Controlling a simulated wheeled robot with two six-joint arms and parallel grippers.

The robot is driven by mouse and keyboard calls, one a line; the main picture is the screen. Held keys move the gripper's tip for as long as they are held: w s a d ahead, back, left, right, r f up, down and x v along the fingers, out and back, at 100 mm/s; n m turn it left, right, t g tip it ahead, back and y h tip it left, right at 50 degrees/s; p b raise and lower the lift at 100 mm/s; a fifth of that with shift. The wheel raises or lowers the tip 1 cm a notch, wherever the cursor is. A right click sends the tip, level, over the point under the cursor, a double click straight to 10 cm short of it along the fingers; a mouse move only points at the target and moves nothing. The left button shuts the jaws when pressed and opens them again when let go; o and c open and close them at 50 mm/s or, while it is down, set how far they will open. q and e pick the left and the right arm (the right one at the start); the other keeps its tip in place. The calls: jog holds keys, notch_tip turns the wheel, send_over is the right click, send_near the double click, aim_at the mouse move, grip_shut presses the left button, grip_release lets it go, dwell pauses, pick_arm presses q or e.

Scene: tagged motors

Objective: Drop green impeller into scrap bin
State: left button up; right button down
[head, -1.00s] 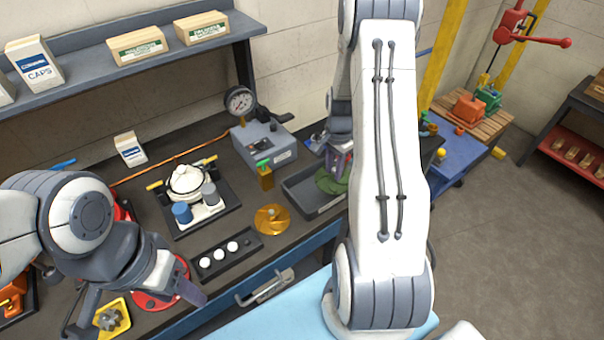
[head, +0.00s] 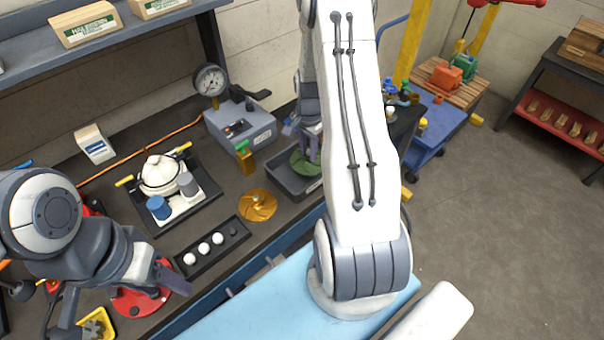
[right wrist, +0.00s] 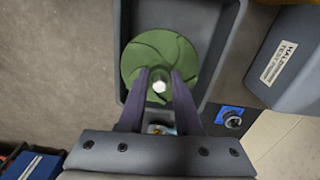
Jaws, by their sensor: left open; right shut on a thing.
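The green impeller (head: 303,164) is a finned disc, partly hidden behind my right arm in the head view. In the right wrist view the green impeller (right wrist: 140,62) shows nearly whole, with a pale hub. My right gripper (right wrist: 160,80) is shut on it at the hub. The impeller is over the dark grey open bin (head: 284,188), inside its outline in the wrist view (right wrist: 222,45). I cannot tell whether it touches the bin's floor. My left gripper (head: 118,300) is open and empty at the lower left, over the bench.
A gold impeller (head: 257,205) lies left of the bin. A grey box with a gauge (head: 240,125) stands behind it. A black tray with white balls (head: 212,246) and a fixture with a white housing (head: 160,175) are further left. A blue cart (head: 440,130) stands right.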

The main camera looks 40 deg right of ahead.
jog(key=c, duration=0.5)
grip_release()
notch_tip(320, 180, up, 9)
jog(key=shift+b, duration=1.25)
jog(key=shift+r, duration=0.7)
